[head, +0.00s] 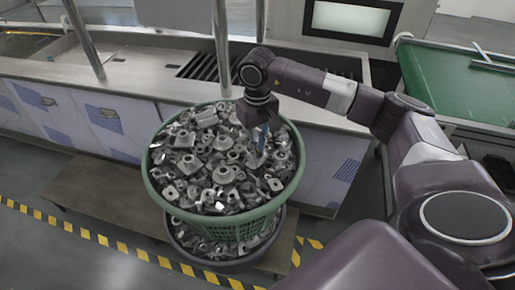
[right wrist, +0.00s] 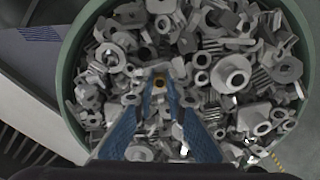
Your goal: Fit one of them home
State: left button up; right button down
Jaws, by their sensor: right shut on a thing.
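A green basket (head: 152,190) is heaped with grey metal parts (head: 225,174) of mixed shapes, such as flanges, rings and brackets. The heap also fills most of the right wrist view (right wrist: 235,72). My right gripper (head: 262,150) reaches down over the right side of the heap. In the right wrist view its blue fingers (right wrist: 160,76) come together on a small grey metal part (right wrist: 159,86) with a dark hole. The fingers hide much of this part, and I cannot tell whether it is clear of the heap. My left gripper is not in view.
A dark round tub (head: 205,262) with more metal parts sits under the basket. Behind stands a long steel counter (head: 130,82) with a slotted grate (head: 205,66) and a screen (head: 350,20). A green-topped table (head: 450,85) is at the right. Yellow-black tape (head: 110,243) marks the floor.

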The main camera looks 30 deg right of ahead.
jog(key=shift+s+f, duration=0.1)
jog(key=shift+f, duration=0.1)
jog(key=c, duration=1.8)
grip_release()
jog(key=shift+c, duration=0.2)
notch_tip(320, 180, up, 12)
